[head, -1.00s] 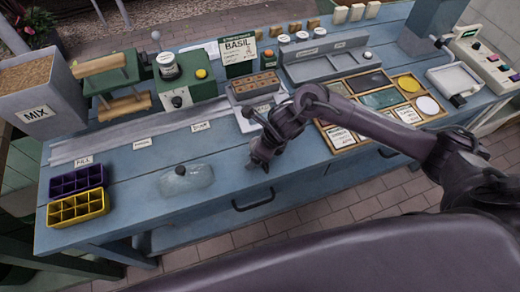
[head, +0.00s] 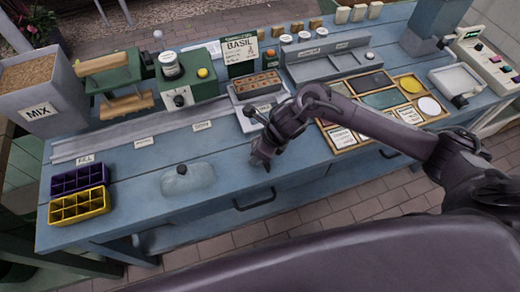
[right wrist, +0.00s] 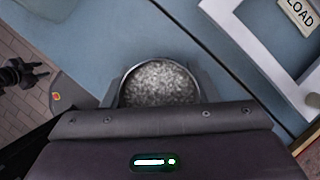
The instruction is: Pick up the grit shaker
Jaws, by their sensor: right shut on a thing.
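A round container with grey speckled grit in its top, which I take for the grit shaker (right wrist: 159,84), sits between the jaws of my right gripper in the right wrist view. The jaws are shut on its sides. In the head view my right gripper (head: 261,162) points down near the bench's front edge, right of a clear domed object. The shaker is mostly hidden there, and I cannot tell whether it touches the bench. No left gripper shows in the head view. A small dark jointed shape at the right wrist view's left edge may be my left gripper; its jaws are unclear.
The blue bench (head: 235,180) has free room around the gripper. The clear domed object (head: 188,183) and purple and yellow cell trays (head: 79,206) stand to the left. A brown cell block (head: 257,84) is behind, and a wooden compartment tray (head: 345,142) is to the right.

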